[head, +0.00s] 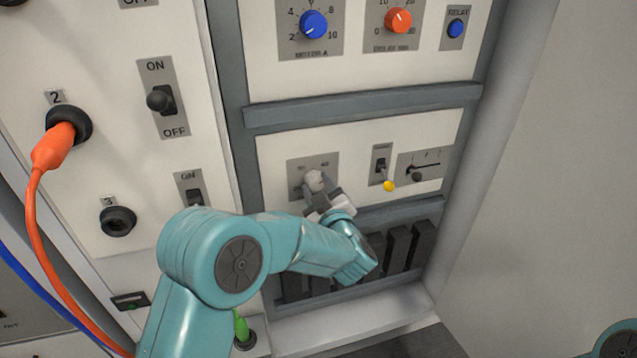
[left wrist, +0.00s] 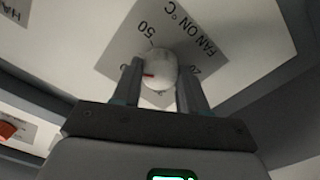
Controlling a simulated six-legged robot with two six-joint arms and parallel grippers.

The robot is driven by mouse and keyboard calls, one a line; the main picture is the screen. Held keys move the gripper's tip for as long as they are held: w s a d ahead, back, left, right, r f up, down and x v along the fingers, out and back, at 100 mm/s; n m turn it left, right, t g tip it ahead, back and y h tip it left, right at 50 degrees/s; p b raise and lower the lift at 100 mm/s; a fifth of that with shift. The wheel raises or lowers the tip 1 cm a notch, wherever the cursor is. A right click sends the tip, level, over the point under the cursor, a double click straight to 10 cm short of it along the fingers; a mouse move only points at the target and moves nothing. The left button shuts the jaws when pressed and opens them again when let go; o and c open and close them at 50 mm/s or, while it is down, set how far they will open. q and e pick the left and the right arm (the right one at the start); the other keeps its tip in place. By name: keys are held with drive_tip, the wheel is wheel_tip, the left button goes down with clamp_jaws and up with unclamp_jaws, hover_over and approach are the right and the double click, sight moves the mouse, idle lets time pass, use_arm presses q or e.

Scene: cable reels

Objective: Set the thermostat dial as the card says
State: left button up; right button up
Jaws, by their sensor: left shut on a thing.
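The thermostat dial (head: 314,179) is a white round knob on a grey plate (head: 296,167) on the lower white panel. In the left wrist view the dial (left wrist: 160,66) has a red pointer mark at its left side. The plate there reads "FAN ON °C", with 50 and 20 legible. My left gripper (head: 321,191) is shut on the dial, one finger on each side, as the left wrist view (left wrist: 159,76) also shows. The fingers hide part of the scale. I cannot make out the card. My right gripper is not in view.
Right of the dial are a yellow-tipped lever (head: 389,185) and a slider (head: 416,174). Above are a blue knob (head: 313,25), an orange knob (head: 398,21) and a blue button (head: 456,28). An orange plug (head: 54,146) with cable sits at left. Dark slots lie below.

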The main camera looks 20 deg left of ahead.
use_arm(q)
drive_tip(key=m+p, duration=0.4)
drive_tip(key=m, duration=0.2)
drive_tip(key=shift+r+m, duration=0.15)
drive_tip(key=shift+m, duration=0.15)
drive_tip(key=m+p, duration=0.2)
drive_tip(key=m, duration=0.1)
drive_tip(key=shift+m, duration=0.4)
drive_tip(key=shift+m+p, duration=0.4)
drive_tip(key=shift+m, duration=0.4)
drive_tip(key=shift+a+f, duration=0.1)
drive_tip(key=shift+f, duration=0.1)
drive_tip(key=o, duration=1.1)
drive_tip(key=shift+c, duration=0.2)
drive_tip(key=shift+s, duration=0.1)
drive_tip(key=v, duration=1.6)
